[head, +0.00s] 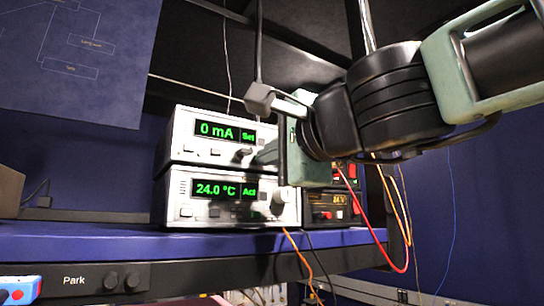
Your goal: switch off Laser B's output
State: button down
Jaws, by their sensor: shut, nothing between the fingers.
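Two white instrument units stand stacked on the blue shelf in the head view. The upper unit (188,150) shows "0 mA" and "Set" in green. The lower unit (180,214) shows "24.0 °C" and "Act" in green, with a round knob (281,195) at its right. Small buttons sit below both displays. I cannot read any label that says Laser B. My gripper (262,156) is shut and empty, at the right part of the upper unit's front. It hides part of that front, and I cannot tell whether it touches it.
Dark units (328,208) with red and amber displays stand to the right, partly behind my arm. Red and orange cables (407,235) hang there. The blue shelf (90,240) is clear at left front. A panel marked "Park" (75,281) with two knobs is on its edge.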

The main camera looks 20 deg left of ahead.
dwell(0.3)
jog(key=shift+w+a+r+p, duration=0.2)
jog(key=shift+w+a+p, duration=0.05)
jog(key=shift+w+p, duration=0.05)
dwell(0.3)
